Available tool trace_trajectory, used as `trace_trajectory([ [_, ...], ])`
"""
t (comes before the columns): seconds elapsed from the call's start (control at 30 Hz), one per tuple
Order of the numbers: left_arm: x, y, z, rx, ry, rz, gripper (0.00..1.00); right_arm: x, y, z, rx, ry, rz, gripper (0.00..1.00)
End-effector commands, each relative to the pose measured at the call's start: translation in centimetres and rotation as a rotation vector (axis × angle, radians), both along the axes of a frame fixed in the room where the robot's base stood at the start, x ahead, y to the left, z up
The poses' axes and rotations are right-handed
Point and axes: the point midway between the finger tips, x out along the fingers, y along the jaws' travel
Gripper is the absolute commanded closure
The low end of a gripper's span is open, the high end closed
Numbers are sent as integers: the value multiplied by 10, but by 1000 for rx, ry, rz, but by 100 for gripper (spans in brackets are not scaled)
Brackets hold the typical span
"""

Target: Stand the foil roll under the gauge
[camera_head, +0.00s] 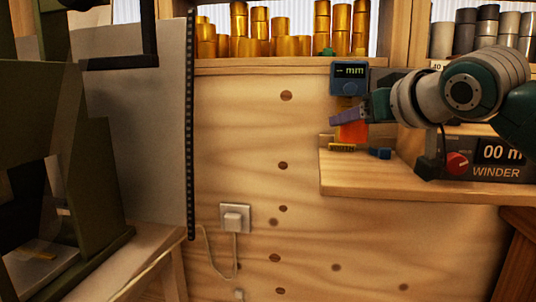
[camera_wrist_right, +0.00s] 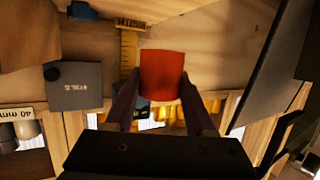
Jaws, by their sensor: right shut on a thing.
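The foil roll (camera_head: 353,133) is a red-orange cylinder at the shelf's left end in the head view. The gauge (camera_head: 349,79), a blue box with an "mm" display, is directly above it. My right gripper (camera_head: 346,116) comes in from the right with its purple fingers shut on the roll. In the right wrist view the roll (camera_wrist_right: 162,74) sits between the two fingers (camera_wrist_right: 160,98). It looks upright in the head view; I cannot tell whether its lower end touches the shelf. My left gripper is not in view.
The wooden shelf (camera_head: 430,188) also bears a small yellow block (camera_head: 342,148), a small blue piece (camera_head: 380,153) and a winder (camera_head: 487,160) at right. Gold rolls (camera_head: 285,46) and grey rolls (camera_head: 487,32) stand on ledges behind. A socket with a plug (camera_head: 235,217) is on the wall.

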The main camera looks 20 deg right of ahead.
Motion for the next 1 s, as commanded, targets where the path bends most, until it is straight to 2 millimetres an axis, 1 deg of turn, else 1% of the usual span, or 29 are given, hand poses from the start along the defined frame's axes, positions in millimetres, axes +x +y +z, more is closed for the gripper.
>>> trace_trajectory([
  [0.03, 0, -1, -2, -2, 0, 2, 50, 0, 0, -7, 1, 0, 0, 100],
  [0.17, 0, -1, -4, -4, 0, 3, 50, 0, 1, -17, 1, 0, 1, 100],
  [0.3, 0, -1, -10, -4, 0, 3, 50, 0, 0, -41, 1, 2, 1, 100],
  [0.4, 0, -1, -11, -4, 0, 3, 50, 0, 0, -52, 1, 1, 1, 100],
  [0.7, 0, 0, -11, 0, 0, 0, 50, 0, 0, -54, 0, -2, 1, 100],
  [0.83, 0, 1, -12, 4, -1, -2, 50, 0, 0, -58, 1, -1, 1, 100],
  [0.87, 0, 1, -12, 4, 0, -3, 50, 0, 0, -57, 0, 0, 1, 42],
  [1.0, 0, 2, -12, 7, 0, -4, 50, 0, 0, -57, 0, 0, 1, 26],
])
